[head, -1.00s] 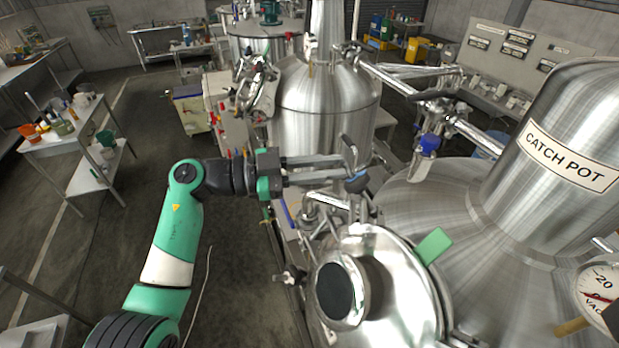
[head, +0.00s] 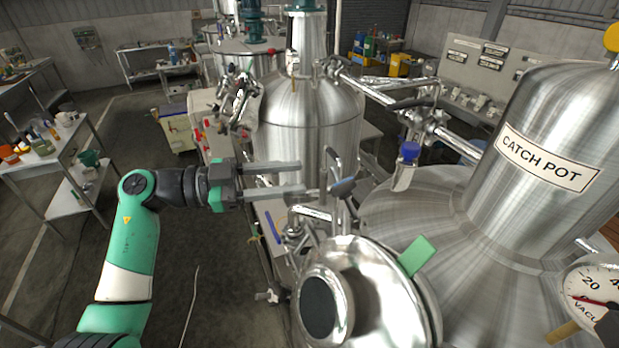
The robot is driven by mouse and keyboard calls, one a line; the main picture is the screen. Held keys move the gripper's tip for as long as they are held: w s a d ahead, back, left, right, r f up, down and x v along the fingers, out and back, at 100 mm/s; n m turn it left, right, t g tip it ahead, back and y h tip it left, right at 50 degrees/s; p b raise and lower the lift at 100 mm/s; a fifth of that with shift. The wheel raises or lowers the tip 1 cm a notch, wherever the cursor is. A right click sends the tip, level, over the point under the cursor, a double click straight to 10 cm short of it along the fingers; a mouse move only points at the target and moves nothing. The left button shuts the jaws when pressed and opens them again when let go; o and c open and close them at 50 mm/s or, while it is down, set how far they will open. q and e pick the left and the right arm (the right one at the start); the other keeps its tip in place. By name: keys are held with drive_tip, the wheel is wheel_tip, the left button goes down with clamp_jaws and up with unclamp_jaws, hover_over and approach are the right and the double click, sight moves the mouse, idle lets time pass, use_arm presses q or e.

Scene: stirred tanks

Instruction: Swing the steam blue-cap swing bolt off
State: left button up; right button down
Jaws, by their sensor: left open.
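A curved metal rod rises beside the cap. My left gripper (head: 302,178) comes in from the left with its two long fingers apart. My right gripper is not in view.
The steel vessel marked CATCH POT (head: 545,165) fills the right side. Another blue knob (head: 409,150) stands on its pipework. A green tag (head: 417,256) sticks up at the lid's edge. A tall steel tank (head: 310,110) stands behind my gripper. Open floor lies to the left.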

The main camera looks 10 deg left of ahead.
use_arm(q)
drive_tip(key=b+v, duration=0.1)
drive_tip(key=v, duration=0.6)
drive_tip(key=shift+w+r, duration=0.1)
drive_tip(key=shift+w, duration=0.05)
drive_tip(key=c, duration=0.3)
drive_tip(key=r+t, duration=0.1)
drive_tip(key=r+m+t, duration=0.1)
drive_tip(key=r+m, duration=0.1)
drive_tip(key=shift+w+a+t, duration=0.3)
drive_tip(key=shift+w+t, duration=0.1)
clamp_jaws()
drive_tip(key=s+d+f+t+y+p, duration=0.1)
drive_tip(key=s+d+f+t+p, duration=0.2)
drive_tip(key=s+f, duration=0.35)
drive_tip(key=w+a+p+x, duration=0.1)
drive_tip(key=p+x, duration=0.2)
drive_tip(key=x, duration=1)
drive_tip(key=shift+w+f+m, duration=0.25)
drive_tip(key=shift+w+m, duration=0.15)
drive_tip(key=shift+w, duration=0.05)
